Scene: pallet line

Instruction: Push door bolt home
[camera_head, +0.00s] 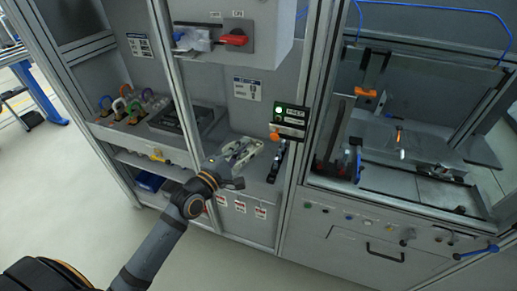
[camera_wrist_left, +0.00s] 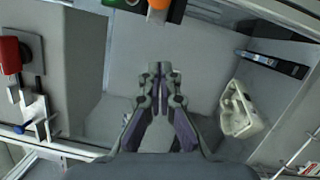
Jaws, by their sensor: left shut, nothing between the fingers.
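My left gripper (camera_head: 252,146) is in front of the cabinet's middle bay, its arm coming in from the lower left. In the left wrist view its fingertips (camera_wrist_left: 160,68) are together, with nothing between them. An orange knob (camera_head: 275,136) sits just below a dark panel with a green lamp (camera_head: 290,114). An orange part (camera_wrist_left: 157,4) shows at the top edge of the wrist view, apart from the fingers. I cannot tell for sure whether this is the door bolt. Another orange block (camera_head: 365,92) is on the right-hand bay. My right gripper is not in view.
A grey box with a red rotary switch (camera_head: 235,38) overhangs the bay; the switch also shows in the wrist view (camera_wrist_left: 11,54). A dark bar (camera_head: 277,162) and a pale part (camera_wrist_left: 243,110) lie nearby. Frame posts (camera_head: 308,110) flank the bay.

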